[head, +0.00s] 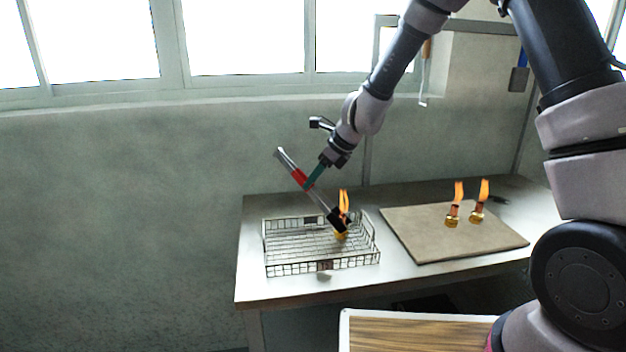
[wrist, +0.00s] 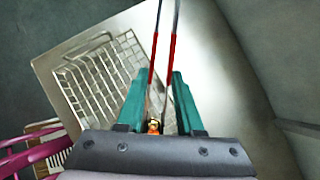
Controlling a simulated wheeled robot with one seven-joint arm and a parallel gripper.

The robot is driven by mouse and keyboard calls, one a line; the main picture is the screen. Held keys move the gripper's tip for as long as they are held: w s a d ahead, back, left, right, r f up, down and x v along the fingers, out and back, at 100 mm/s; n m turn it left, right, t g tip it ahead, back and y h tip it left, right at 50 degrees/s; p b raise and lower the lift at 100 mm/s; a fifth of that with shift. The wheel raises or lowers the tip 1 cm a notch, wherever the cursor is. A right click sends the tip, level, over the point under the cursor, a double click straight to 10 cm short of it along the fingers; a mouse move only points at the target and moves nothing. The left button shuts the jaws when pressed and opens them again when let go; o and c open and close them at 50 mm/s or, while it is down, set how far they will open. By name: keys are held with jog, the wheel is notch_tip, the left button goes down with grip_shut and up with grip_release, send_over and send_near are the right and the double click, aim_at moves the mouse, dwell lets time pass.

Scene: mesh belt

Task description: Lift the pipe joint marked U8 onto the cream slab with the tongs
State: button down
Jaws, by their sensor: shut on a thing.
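My gripper (head: 312,181) has green fingers and is shut on the tongs (head: 297,175), which also show between the fingers in the wrist view (wrist: 172,48). The tongs have red grips and slant down to a black end over the wire basket (head: 322,267). A brass pipe joint (head: 341,235) with a flame on top is at that black end, inside the basket. I cannot tell whether the tongs grip it, and no mark is legible. The cream slab (head: 420,240) lies to the right and bears two similar flaming pipe joints, the left one (head: 452,219) and the right one (head: 477,215).
The basket and slab stand on a grey table (head: 255,290) against a wall with windows. The slab's front and left parts are bare. A small dark object (head: 499,199) lies behind the slab. A wood-topped surface (head: 415,335) is in front, below the table.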

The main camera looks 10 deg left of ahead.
notch_tip(320, 180, up, 12)
dwell(0.7)
